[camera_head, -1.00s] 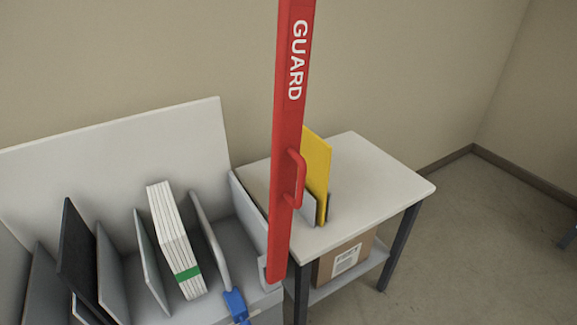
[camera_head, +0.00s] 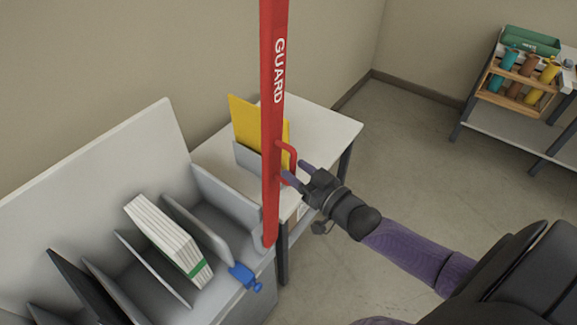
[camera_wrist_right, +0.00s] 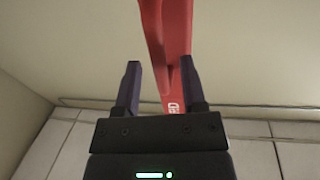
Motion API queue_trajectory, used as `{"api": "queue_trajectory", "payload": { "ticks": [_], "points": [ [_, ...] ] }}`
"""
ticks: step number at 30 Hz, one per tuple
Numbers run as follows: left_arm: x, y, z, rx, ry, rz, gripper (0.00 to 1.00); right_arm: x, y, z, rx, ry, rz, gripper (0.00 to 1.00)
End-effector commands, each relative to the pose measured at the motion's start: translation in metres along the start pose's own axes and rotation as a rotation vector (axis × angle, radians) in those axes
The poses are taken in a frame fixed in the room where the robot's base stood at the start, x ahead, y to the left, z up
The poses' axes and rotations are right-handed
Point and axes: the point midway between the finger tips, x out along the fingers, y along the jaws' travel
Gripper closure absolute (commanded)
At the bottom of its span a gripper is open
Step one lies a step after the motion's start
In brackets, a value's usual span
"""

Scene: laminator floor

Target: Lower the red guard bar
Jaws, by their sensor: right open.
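The red guard bar (camera_head: 272,120) stands upright, with white GUARD lettering and a red handle (camera_head: 291,155) on its right side. Its lower end is at the right end of the grey sorter unit. My right gripper (camera_head: 296,172) is open at the lower part of the handle, its fingers pointing at the bar. In the right wrist view the bar (camera_wrist_right: 176,40) shows between and beyond the two open fingers (camera_wrist_right: 165,80). I cannot tell whether the fingers touch the handle. My left gripper is not in view.
The sorter (camera_head: 178,125) holds several upright boards and a white stack with a green band (camera_head: 170,235). A blue clamp (camera_head: 245,277) sits at its front edge. Behind the bar, a white table (camera_head: 335,128) carries a yellow panel (camera_head: 245,122). A shelf with bottles (camera_head: 510,85) stands far right.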

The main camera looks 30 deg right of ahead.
Motion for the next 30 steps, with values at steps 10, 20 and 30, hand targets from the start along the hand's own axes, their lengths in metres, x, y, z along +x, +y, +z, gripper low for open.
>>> {"api": "queue_trajectory", "payload": {
  "ticks": [10, 20, 30],
  "points": [
    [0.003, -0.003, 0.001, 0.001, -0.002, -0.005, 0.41, 0.021, 0.0, 0.0, 0.0, -0.002, 0.001, 0.47],
    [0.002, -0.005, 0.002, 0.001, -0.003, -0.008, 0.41, 0.02, 0.0, 0.0, 0.0, -0.002, 0.001, 0.94],
    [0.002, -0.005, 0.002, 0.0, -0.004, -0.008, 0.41, 0.02, 0.0, 0.001, 0.0, -0.002, 0.001, 1.0]
  ]
}}
